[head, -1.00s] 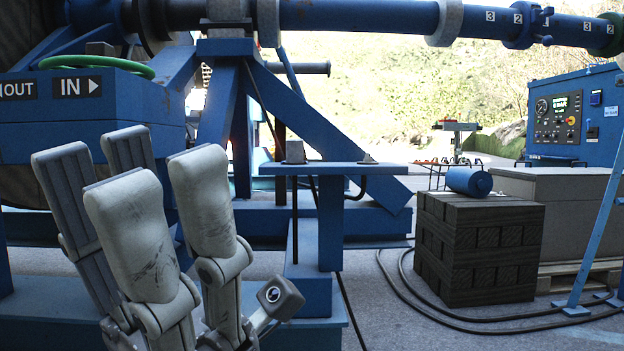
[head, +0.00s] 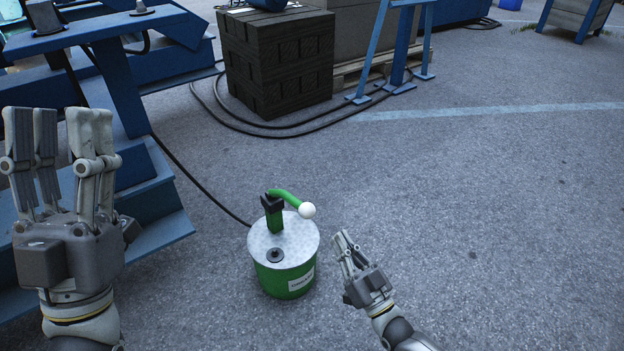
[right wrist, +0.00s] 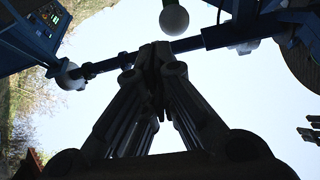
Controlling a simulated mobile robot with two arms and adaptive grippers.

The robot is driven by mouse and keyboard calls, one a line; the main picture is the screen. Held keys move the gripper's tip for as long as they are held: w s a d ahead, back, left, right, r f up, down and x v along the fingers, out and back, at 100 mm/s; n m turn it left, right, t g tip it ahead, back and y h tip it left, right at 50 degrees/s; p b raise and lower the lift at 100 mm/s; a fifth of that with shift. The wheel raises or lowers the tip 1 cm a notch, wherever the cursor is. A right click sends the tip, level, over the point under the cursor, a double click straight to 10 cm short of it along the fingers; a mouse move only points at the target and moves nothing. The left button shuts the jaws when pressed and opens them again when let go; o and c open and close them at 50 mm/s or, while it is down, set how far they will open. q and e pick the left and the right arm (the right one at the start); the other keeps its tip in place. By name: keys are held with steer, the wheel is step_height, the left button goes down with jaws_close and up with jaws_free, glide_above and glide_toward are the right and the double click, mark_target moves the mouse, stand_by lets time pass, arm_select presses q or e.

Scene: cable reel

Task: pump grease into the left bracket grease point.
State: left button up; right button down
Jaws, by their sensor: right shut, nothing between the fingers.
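A green grease bucket (head: 284,278) with a grey lid stands on the ground in the head view. On its lid is a pump with a green lever (head: 285,196) ending in a white ball knob (head: 307,210). The knob also shows at the top of the right wrist view (right wrist: 174,18). My right gripper (head: 343,242) is shut and empty, just right of the bucket and apart from the knob. My left gripper (head: 60,125) is open and empty in front of the blue stand. A dark fitting (head: 43,17) sits on the stand's top plate; I cannot tell whether it is the grease point.
A black hose (head: 200,183) runs from beside the bucket towards the blue stand (head: 118,90). A dark slatted block (head: 275,65) and loops of cable lie behind. Blue trestle legs (head: 400,50) stand behind right. The paved ground to the right is clear.

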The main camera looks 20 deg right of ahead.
arm_select(q)
step_height(320, 180, down, 10)
steer(key=w+n+g+y+p, duration=0.2)
steer(key=g+y+p, duration=0.2)
steer(key=p, duration=0.4)
steer(key=shift+w+n+g+y, duration=0.3)
steer(key=shift+n+g+y, duration=0.1)
steer(key=shift+g, duration=0.5)
arm_select(e)
step_height(320, 180, up, 10)
steer(key=a+n+g, duration=0.1)
steer(key=g, duration=0.2)
steer(key=shift+s+a+n+y, duration=0.25)
steer(key=shift+n+y, duration=0.05)
arm_select(q)
steer(key=shift+r, duration=0.2)
arm_select(e)
steer(key=shift+w, duration=0.1)
